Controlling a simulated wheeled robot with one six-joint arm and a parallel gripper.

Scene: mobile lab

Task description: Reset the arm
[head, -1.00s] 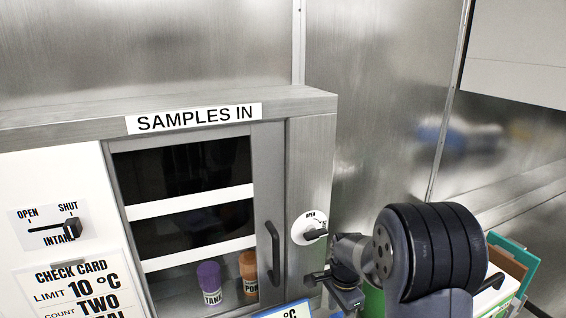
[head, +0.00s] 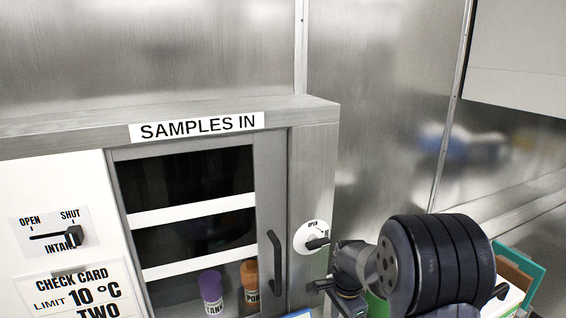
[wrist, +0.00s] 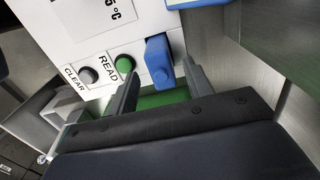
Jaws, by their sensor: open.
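My arm shows at the lower right of the head view, folded in front of the metal wall. My gripper (head: 330,286) is small and partly cut off there, just below the cabinet's round dial. In the wrist view my gripper (wrist: 160,88) is open, with its two dark fingers apart. A blue block-like part (wrist: 159,61) on a white panel shows between and beyond the fingertips; I cannot tell any contact. The panel carries a green READ button (wrist: 124,65) and a dark CLEAR button (wrist: 89,75).
The SAMPLES IN cabinet (head: 312,150) stands left, its glass door (head: 270,190) closed. Inside are a purple-capped jar (head: 211,288) and an orange-capped jar (head: 250,282). The intake slider (head: 74,236) sits at SHUT. A teal-edged tray (head: 530,275) lies right of my arm.

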